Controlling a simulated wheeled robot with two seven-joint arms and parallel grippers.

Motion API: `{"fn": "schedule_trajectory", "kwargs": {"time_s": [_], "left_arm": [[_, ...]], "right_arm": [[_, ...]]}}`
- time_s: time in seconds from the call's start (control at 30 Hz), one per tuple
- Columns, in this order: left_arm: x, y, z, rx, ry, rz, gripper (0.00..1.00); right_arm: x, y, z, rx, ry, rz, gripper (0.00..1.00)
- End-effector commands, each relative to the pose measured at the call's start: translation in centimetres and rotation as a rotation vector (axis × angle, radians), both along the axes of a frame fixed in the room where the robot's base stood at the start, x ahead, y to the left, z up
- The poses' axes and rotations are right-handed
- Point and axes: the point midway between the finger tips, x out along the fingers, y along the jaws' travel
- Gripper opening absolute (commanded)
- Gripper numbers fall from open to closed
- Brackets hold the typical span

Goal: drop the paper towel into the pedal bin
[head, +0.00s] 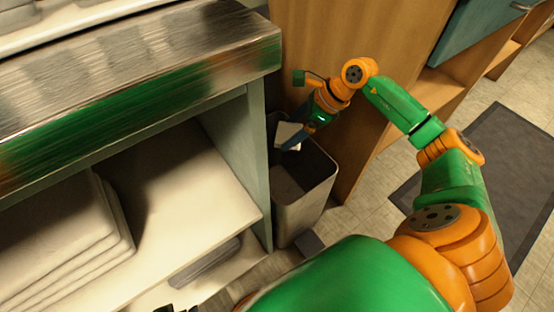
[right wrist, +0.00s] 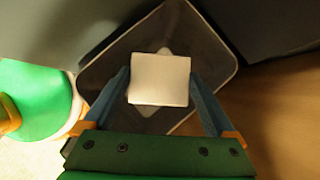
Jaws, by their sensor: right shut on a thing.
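The paper towel (right wrist: 160,80) is a small white, squarish piece between the two blue fingers of my right gripper (right wrist: 160,88) in the right wrist view. The gripper is shut on it. In the head view the towel (head: 288,132) shows at the tip of my right gripper (head: 294,139), over the back part of the pedal bin's opening. The pedal bin (head: 307,208) is a grey, open-topped box standing upright on the floor. In the right wrist view the bin's rim (right wrist: 222,47) surrounds the towel.
A shelf unit with a metal top (head: 130,75) stands close on the bin's left, with stacked trays (head: 60,235) inside. A wooden cabinet side (head: 330,40) rises behind the bin. A dark mat (head: 500,160) lies on the tiled floor at the right.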

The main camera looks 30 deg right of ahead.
Motion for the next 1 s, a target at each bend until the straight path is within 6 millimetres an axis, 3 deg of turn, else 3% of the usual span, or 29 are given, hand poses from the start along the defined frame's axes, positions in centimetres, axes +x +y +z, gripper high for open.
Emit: {"fn": "schedule_trajectory", "kwargs": {"time_s": [0.2,0.5,0.53,0.77,1.0], "left_arm": [[0.4,-0.1,2.1,-0.004,-0.017,0.001,0.66],[0.4,-0.1,2.6,-0.004,-0.018,0.001,0.66],[0.4,-0.1,2.6,-0.004,-0.018,0.001,0.66],[0.4,-0.1,2.6,-0.005,-0.019,0.001,0.66],[0.0,0.0,0.4,0.0,0.001,0.0,0.66]], "right_arm": [[0.0,0.0,-1.3,0.0,0.0,0.0,0.39],[0.0,0.0,-1.3,0.0,0.0,0.0,0.39],[0.0,0.0,-1.3,0.0,0.0,0.0,0.99],[0.0,0.0,-1.2,0.0,0.0,0.0,1.0],[-1.6,-1.9,2.7,-0.003,0.001,-0.001,1.0]]}}
